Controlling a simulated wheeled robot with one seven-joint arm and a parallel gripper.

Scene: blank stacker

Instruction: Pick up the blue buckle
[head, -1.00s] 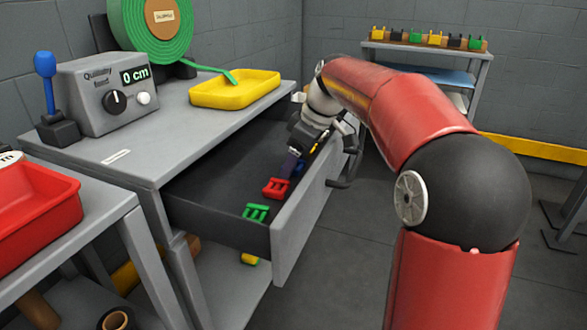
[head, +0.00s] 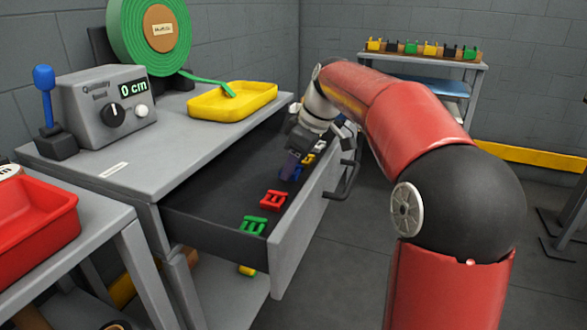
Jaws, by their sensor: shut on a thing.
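The blue buckle (head: 289,173) is in the open drawer (head: 203,185), behind the red buckle, and is partly hidden by my gripper. My gripper (head: 291,166) reaches down into the drawer and is shut on the blue buckle. Its fingers are small and dark in this view. I cannot tell whether the buckle is clear of the drawer floor.
A red buckle (head: 272,200) and a green buckle (head: 253,226) lie nearer in the drawer; a yellow one (head: 307,160) is just beyond my gripper. The drawer front (head: 313,205) stands close by on the right. A yellow tray (head: 233,101) sits on the bench top.

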